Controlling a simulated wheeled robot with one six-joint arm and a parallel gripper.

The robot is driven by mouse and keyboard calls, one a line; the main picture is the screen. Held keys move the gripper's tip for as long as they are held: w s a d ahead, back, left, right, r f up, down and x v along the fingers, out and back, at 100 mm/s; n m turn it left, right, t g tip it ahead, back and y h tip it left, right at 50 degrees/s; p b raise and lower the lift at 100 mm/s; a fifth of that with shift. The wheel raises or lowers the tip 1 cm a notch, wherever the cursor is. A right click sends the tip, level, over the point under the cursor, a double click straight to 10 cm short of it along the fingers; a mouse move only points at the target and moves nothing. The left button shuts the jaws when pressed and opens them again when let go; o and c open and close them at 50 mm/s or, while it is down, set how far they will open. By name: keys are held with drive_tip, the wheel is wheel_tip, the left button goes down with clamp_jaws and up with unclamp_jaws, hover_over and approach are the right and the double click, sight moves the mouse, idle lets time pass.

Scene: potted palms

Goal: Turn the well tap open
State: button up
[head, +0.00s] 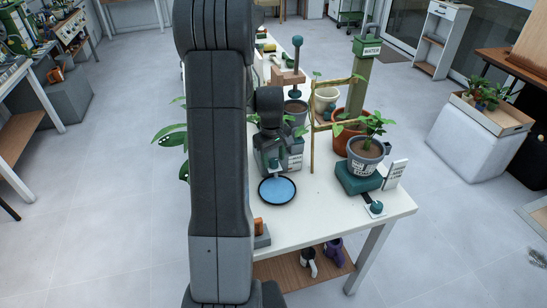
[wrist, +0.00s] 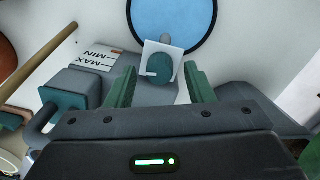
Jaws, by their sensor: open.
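The well tap (wrist: 164,69) is a dark green rounded knob on a white square plate, on the front of a grey tank beside a round blue dish (wrist: 172,18). A small pale mark shows at its plate's lower left. My gripper (wrist: 161,82) is open, with one green finger on each side of the knob. Gaps show between the fingers and the knob, so it does not look gripped. In the head view my arm and wrist hide most of the tank; the blue dish (head: 277,190) lies in front of it on the white table (head: 318,215).
A second green knob (head: 376,207) sits at the table's right corner. A potted plant (head: 365,155) stands on a green block (head: 358,178), near a wooden frame (head: 313,125).

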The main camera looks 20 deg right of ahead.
sight(272, 161)
drive_tip(key=shift+f, duration=0.3)
drive_tip(key=c, duration=1)
drive_tip(key=shift+f+m+b, duration=0.1)
drive_tip(key=shift+m+b, duration=0.3)
drive_tip(key=shift+m, duration=0.5)
drive_tip(key=o, duration=1)
wheel_tip(272, 161, up, 14)
drive_tip(key=b, duration=0.1)
drive_tip(key=shift+a, duration=0.25)
